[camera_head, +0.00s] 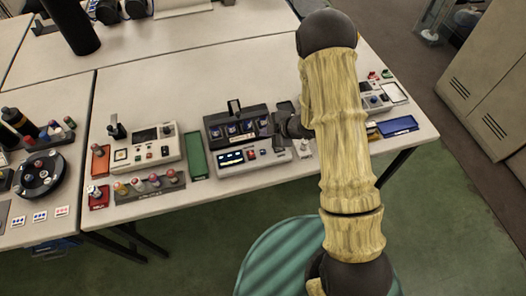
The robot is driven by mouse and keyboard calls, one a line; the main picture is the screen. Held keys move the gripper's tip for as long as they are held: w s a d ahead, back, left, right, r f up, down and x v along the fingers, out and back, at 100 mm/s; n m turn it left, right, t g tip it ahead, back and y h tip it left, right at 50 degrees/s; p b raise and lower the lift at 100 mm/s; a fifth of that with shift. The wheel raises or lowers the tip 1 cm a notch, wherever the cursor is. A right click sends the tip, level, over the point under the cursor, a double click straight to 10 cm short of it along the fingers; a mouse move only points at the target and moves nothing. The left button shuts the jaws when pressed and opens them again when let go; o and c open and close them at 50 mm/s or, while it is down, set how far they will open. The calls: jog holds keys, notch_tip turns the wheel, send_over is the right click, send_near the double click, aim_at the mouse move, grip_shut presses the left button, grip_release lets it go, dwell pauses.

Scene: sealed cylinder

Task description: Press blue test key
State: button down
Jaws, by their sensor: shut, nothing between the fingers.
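A grey-and-white test device (240,135) sits near the front edge of the middle table. Its upper part has a dark bay with several small blue-and-white items in a row. Its pale front panel holds a lit display (231,158) and small coloured keys beside it. The blue test key is too small to pick out with certainty. My gripper (279,127) is at the right side of this device, shut and empty. My arm comes in from the lower right and hides the table just right of the gripper. I cannot tell whether the gripper touches the device.
A white meter box (148,148), a green tray (195,156) and a strip of coloured knobs (149,187) stand to the left. A blue tray (397,126) and another device (375,100) are right of my arm. The table behind the devices is mostly clear.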

aim_at(266, 153)
jog(key=shift+f, duration=0.1)
notch_tip(266, 153, down, 9)
jog(key=b, duration=0.6)
jog(key=shift+r+b, duration=0.2)
jog(key=shift+b, duration=0.2)
jog(key=shift+f, duration=0.1)
dwell(1.6)
jog(key=shift+f+b, duration=0.3)
jog(key=shift+b, duration=0.1)
jog(key=shift+f+b, duration=0.3)
jog(key=shift+f, duration=0.05)
dwell(0.6)
dwell(0.4)
jog(key=shift+r+p, duration=0.55)
jog(key=shift+r, duration=0.25)
